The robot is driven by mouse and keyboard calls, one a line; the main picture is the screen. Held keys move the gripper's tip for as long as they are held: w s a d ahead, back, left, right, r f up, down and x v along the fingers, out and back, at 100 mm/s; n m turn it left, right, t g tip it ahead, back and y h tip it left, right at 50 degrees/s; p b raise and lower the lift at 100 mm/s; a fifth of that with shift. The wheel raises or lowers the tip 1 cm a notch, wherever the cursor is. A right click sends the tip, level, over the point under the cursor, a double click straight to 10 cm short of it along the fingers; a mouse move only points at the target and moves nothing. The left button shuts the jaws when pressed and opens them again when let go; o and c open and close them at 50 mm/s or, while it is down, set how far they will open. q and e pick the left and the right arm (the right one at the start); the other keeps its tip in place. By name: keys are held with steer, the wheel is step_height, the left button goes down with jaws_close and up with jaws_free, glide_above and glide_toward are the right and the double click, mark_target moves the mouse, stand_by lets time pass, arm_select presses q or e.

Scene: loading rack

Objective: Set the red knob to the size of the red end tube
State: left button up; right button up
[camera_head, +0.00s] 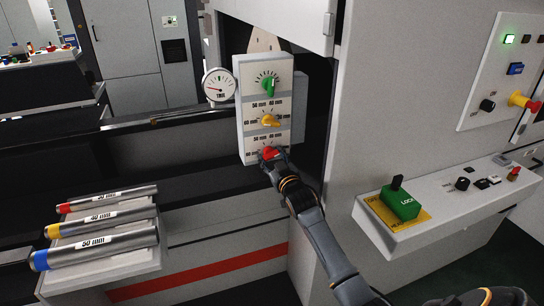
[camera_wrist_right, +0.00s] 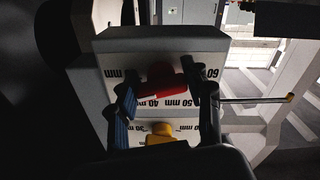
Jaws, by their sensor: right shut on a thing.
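The red knob (camera_head: 270,153) is the lowest of three on a white panel (camera_head: 248,125). In the right wrist view the red knob (camera_wrist_right: 163,80) sits between the two fingers of my right gripper (camera_wrist_right: 162,92), which is shut on it. Size marks 60 mm, 50 mm and 40 mm show around it; its exact pointing is unclear. In the head view my right gripper (camera_head: 273,160) reaches it from below. The red end tube (camera_head: 107,199) lies at the back of a tube rack (camera_head: 98,269); its small label seems to read 30 mm. My left gripper is out of view.
A green knob (camera_head: 268,86) and a yellow knob (camera_head: 270,120) sit above the red one. A yellow end tube (camera_head: 101,221) and a blue end tube (camera_head: 95,247) lie in front of the red one. A round gauge (camera_head: 219,84) is left of the panel. A console with a green LOCK block (camera_head: 401,204) stands right.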

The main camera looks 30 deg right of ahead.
steer(key=shift+f, duration=0.1)
stand_by(0.3)
steer(key=o, duration=1.2)
steer(key=v, duration=1.2)
steer(key=shift+d, duration=0.1)
steer(key=shift+f, duration=0.1)
